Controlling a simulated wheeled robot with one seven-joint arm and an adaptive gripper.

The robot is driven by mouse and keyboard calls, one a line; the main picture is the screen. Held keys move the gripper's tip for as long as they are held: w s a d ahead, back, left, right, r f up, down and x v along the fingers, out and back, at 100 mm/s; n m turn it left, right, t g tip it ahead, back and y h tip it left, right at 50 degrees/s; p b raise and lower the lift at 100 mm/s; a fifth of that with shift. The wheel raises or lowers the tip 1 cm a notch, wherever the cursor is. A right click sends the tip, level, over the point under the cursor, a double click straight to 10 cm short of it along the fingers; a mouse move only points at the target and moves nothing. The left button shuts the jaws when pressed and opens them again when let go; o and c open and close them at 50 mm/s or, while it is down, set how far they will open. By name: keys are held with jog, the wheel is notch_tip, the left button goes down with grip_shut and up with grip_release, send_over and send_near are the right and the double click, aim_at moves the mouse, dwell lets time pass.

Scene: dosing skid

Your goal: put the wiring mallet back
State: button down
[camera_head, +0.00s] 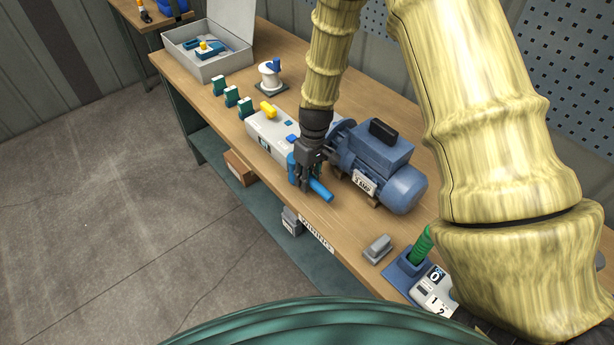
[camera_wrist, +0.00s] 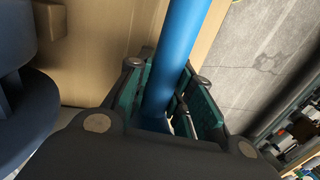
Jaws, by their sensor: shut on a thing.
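My gripper (camera_head: 304,186) is over the front part of the workbench, just left of the blue motor. It is shut on a blue mallet (camera_head: 321,191), whose rod-like end sticks out to the lower right of the fingers. In the wrist view the blue rod (camera_wrist: 180,45) runs up between the two green-padded fingers (camera_wrist: 165,105). The fingers and wrist hide part of the mallet. I cannot tell whether it touches the bench.
The blue motor (camera_head: 380,163) stands close to the right of my gripper, a pale housing (camera_head: 265,130) behind it. An open grey box (camera_head: 213,68) with blue and yellow items is at the far left end. Green-and-white blocks (camera_head: 231,97) line the bench (camera_head: 342,228).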

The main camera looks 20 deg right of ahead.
jog(key=shift+f, duration=0.15)
jog(key=c, duration=1.3)
grip_release()
jog(key=shift+o, duration=0.2)
notch_tip(320, 180, up, 12)
jog(key=w+d+b, duration=0.1)
jog(key=b, duration=0.3)
jog(key=shift+d, duration=0.35)
